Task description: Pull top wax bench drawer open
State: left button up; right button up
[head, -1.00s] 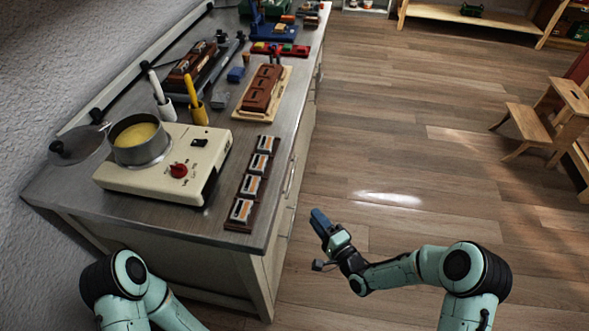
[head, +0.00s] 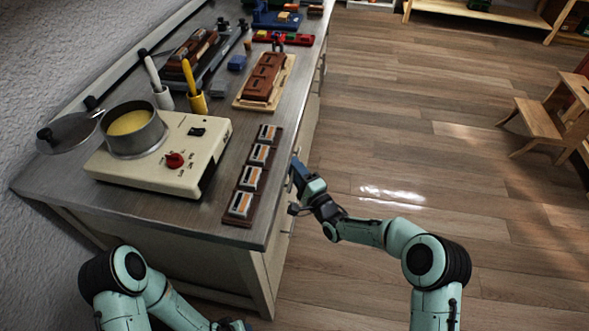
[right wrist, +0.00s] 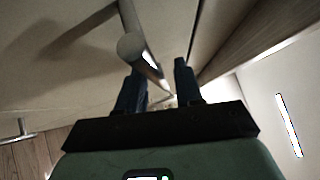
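The wax bench (head: 225,262) has drawer fronts along its right side, seen at a steep angle in the head view. A metal bar handle (right wrist: 131,46) on a pale drawer front (right wrist: 75,85) shows close up in the right wrist view. My right gripper (head: 296,170) is at the bench's right side, just below the worktop edge. In the right wrist view, its dark blue fingers (right wrist: 160,82) are apart, and the bar runs away toward the gap between them. Contact cannot be told. My left gripper (head: 236,325) is mostly cut off at the bottom edge.
The worktop holds a hot plate (head: 150,170) with a pot (head: 133,130), a strip of small blocks (head: 250,178) near the right edge, and a brown block on a board (head: 264,80). Another handle (right wrist: 15,138) shows lower left in the wrist view.

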jog(key=shift+w+a, duration=0.15)
jog(key=shift+w, duration=0.1)
pick_arm(q)
jog(key=shift+w, duration=0.1)
